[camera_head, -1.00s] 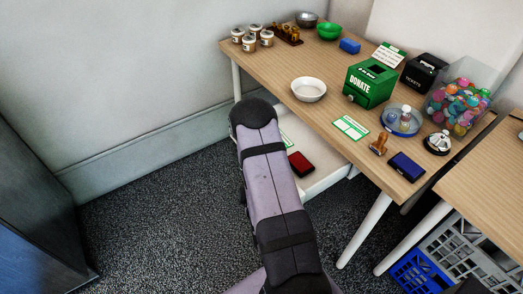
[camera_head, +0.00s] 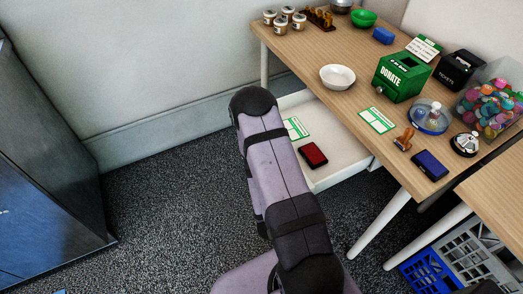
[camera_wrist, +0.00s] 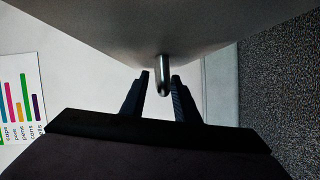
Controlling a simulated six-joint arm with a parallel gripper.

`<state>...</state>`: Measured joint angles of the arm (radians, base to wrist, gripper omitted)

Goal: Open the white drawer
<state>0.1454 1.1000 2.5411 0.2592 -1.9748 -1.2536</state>
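The white drawer (camera_head: 345,150) under the wooden table is pulled out in the head view. A red ink pad (camera_head: 313,155) and a green-and-white card (camera_head: 295,128) lie in it. My arm covers part of its left side. In the wrist view, the drawer's pale front (camera_wrist: 110,22) fills the top, with a metal handle (camera_wrist: 163,75) sticking out. My gripper (camera_wrist: 160,78) has its two fingers on either side of the handle. A gap shows on the left of the handle; the right finger is very close to it. My gripper is hidden in the head view.
The table (camera_head: 300,50) holds a white bowl (camera_head: 337,77), a green donation box (camera_head: 401,76), a blue pad (camera_head: 430,165) and several other things. Crates (camera_head: 430,270) stand under the right table. A dark cabinet (camera_head: 50,180) stands left. Carpet between is clear.

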